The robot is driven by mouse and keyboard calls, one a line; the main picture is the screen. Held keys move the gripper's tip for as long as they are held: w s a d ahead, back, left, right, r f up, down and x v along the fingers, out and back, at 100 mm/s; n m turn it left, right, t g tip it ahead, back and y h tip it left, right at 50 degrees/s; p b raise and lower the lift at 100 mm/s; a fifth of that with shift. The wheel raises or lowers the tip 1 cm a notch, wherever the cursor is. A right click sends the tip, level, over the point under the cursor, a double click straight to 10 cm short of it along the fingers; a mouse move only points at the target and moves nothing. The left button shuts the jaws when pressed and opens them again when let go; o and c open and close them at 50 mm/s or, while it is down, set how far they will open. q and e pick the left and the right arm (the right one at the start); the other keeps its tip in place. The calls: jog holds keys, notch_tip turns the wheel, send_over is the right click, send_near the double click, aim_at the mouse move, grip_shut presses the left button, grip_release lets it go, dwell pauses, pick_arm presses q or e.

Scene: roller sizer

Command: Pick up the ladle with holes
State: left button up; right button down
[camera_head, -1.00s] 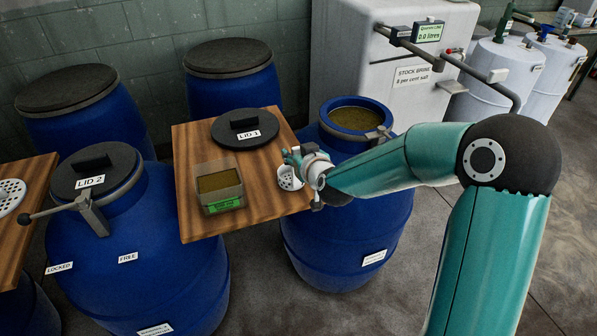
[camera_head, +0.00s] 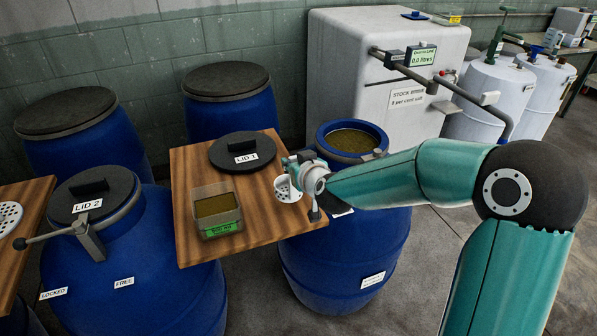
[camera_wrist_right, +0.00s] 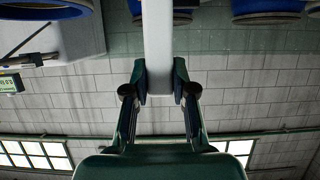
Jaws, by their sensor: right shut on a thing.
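The ladle with holes (camera_head: 288,189) is a pale cup with dark perforations, seen in the head view in front of the right edge of the wooden board. My right gripper (camera_head: 301,172) is at the cup's right side and shut on the ladle. In the right wrist view a pale grey bar (camera_wrist_right: 158,45), apparently its handle, is clamped between the fingers of the right gripper (camera_wrist_right: 159,82). Much of the handle is hidden by the gripper in the head view. My left gripper is in neither view.
The wooden board (camera_head: 262,222) bears LID 1 (camera_head: 242,152) and an open box of green-brown contents (camera_head: 217,209). An open blue barrel (camera_head: 345,262) stands behind my right gripper. A closed barrel with LID 2 (camera_head: 92,199) is left. A white perforated disc (camera_head: 8,217) lies far left.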

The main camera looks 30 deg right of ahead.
notch_tip(320, 180, up, 16)
jog(key=p, duration=0.8)
jog(key=shift+f, duration=0.25)
